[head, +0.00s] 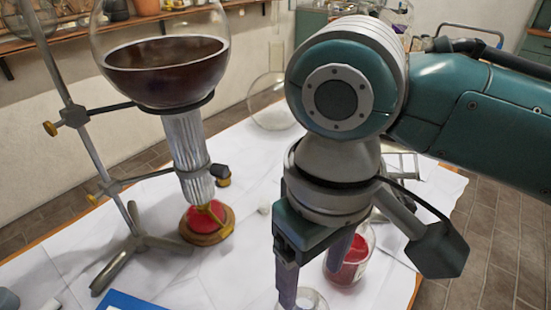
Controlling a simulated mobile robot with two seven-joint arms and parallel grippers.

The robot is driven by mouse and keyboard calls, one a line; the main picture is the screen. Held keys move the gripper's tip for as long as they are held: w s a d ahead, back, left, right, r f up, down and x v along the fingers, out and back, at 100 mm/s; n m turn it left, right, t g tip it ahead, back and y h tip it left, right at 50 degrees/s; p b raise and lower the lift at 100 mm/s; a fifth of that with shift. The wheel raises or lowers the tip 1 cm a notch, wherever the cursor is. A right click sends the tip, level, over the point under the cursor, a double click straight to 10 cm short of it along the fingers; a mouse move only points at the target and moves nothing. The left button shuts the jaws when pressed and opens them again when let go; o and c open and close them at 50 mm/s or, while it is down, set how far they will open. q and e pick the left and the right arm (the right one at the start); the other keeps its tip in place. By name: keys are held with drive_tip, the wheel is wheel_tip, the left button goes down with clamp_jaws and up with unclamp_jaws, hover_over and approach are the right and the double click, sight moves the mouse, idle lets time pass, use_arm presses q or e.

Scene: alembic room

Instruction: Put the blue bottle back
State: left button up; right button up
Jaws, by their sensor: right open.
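I cannot make out a blue bottle in the head view. My right gripper (314,272) hangs down over the front of the table, with its two purple-grey fingers apart. A clear glass rim (313,300) shows at the bottom edge, just below and between the fingers. Most of that vessel is cut off, so I cannot tell what it is. A glass beaker with red contents (352,262) stands just behind the right finger and is partly hidden by it. My left gripper is not in view.
A metal stand (133,242) holds a large glass flask with dark liquid (165,70) above a red-topped burner (207,218) at left. A clear round flask (271,103) stands behind. A flat blue object (130,301) lies front left. White paper between is mostly clear.

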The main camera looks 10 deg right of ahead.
wheel_tip(320, 180, up, 5)
drive_tip(key=s+a+f+t+y, duration=0.2)
drive_tip(key=s+a+y, duration=0.1)
drive_tip(key=s, duration=0.2)
drive_tip(key=s+d+m+t+h, duration=0.1)
drive_tip(key=s+d+m+h, duration=0.1)
drive_tip(key=s+d, duration=0.5)
drive_tip(key=d, duration=0.5)
drive_tip(key=shift+d+f+m+t+h, duration=0.15)
drive_tip(key=shift+f+m+t+h, duration=0.15)
drive_tip(key=shift+h, duration=0.1)
idle(0.5)
